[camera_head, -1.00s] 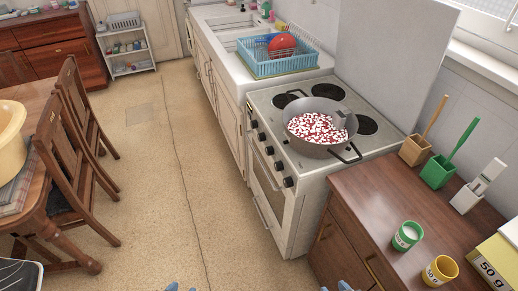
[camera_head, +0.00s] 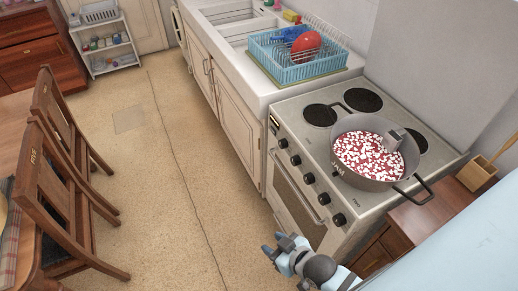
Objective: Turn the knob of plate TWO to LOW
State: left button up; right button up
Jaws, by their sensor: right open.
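The white stove (camera_head: 262,190) has a row of several black knobs along its front edge. Among them are a knob near the far end (camera_head: 283,143), one mid-row (camera_head: 309,178) and the nearest one (camera_head: 340,219). Knob markings are too small to read; a small label on the stove top by the pot is hard to make out. A large grey pot (camera_head: 366,180) of red and white pieces covers part of the hob. My right gripper (camera_head: 272,243) is open and empty, in front of the stove, left of and below the nearest knob, apart from it. My left gripper is not in view.
Bare black plates (camera_head: 320,115) and (camera_head: 363,100) show behind the pot. A blue dish rack (camera_head: 290,68) stands on the sink counter. A wooden dresser (camera_head: 385,248) adjoins the stove's near side. Chairs (camera_head: 60,190) stand left; the floor between (camera_head: 160,200) is clear.

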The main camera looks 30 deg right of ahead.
aim_at(309, 179)
jog(key=i+j+z, duration=0.1)
jog(key=i, duration=0.4)
jog(key=i+j+z, duration=0.1)
jog(key=i, duration=0.35)
jog(key=i+j+z, duration=0.1)
jog(key=i+j, duration=0.15)
jog(key=i, duration=0.2)
jog(key=i+j+z, duration=0.1)
jog(key=i+z, duration=0.15)
jog(key=z, duration=0.25)
jog(key=i+j+z, duration=0.2)
jog(key=z, duration=0.3)
jog(key=i+j+z, duration=0.2)
jog(key=z, duration=0.3)
jog(key=j+z, duration=0.45)
jog(key=i+j+z, duration=0.1)
jog(key=j+z, duration=0.9)
jog(key=k+j, duration=0.05)
jog(key=j, duration=0.05)
